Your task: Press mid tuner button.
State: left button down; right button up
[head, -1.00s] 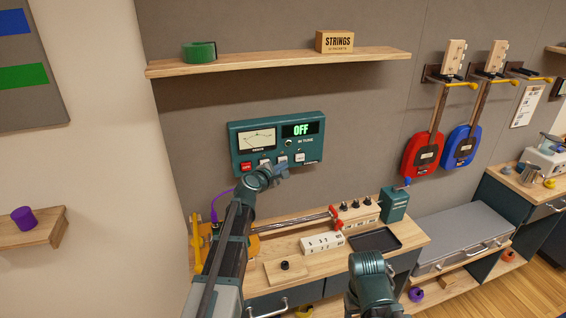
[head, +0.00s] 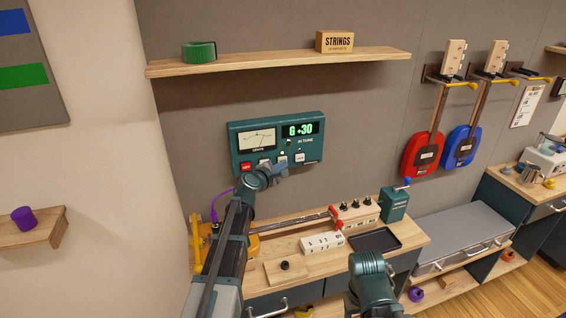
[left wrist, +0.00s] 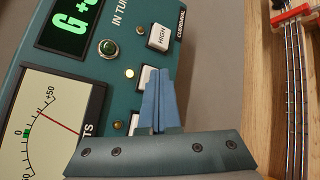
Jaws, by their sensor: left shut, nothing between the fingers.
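The teal tuner (head: 312,146) is on the grey wall, its display (head: 300,130) showing green "G +30". A red button (head: 246,167) and white buttons run along its lower edge. In the left wrist view, the HIGH button (left wrist: 159,37) is clear. The middle white button (left wrist: 145,76) is partly hidden behind the blue fingers of my left gripper (left wrist: 158,72), and a small lamp (left wrist: 129,73) beside it looks lit. My left gripper (head: 281,168) is shut and empty, its tips at the middle button. I cannot tell whether they touch. My right gripper is not visible.
A wooden shelf (head: 285,64) holds a green roll (head: 199,51) and a strings box (head: 335,41) above the tuner. Below is a workbench (head: 260,297) with a guitar neck and a white block (head: 322,244). Red and blue guitars hang right.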

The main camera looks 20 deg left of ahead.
pick_arm(q)
jog(key=shift+s+d, duration=0.4)
jog(key=shift+s, duration=0.25)
jog(key=s+d, duration=0.1)
jog(key=s, duration=0.1)
jog(key=s+d, duration=0.1)
jog(key=s, duration=0.1)
jog(key=shift+d, duration=0.4)
dwell(0.5)
jog(key=s+d+f+m+g+h, duration=0.1)
jog(key=s+d+f+m+g, duration=0.45)
jog(key=s+d+m, duration=0.3)
jog(key=s+d+f+m+g+h, duration=0.2)
jog(key=s+d+f+m+g, duration=0.2)
jog(key=s+d+f+m, duration=0.5)
jog(key=s+f+m+g+y, duration=0.2)
jog(key=s+m+g+y, duration=0.4)
jog(key=s, duration=1)
jog(key=a+m+y, duration=0.1)
jog(key=m, duration=0.1)
jog(key=shift+s+f+m, duration=0.2)
jog(key=shift+s+m, duration=0.1)
jog(key=shift+m, duration=0.05)
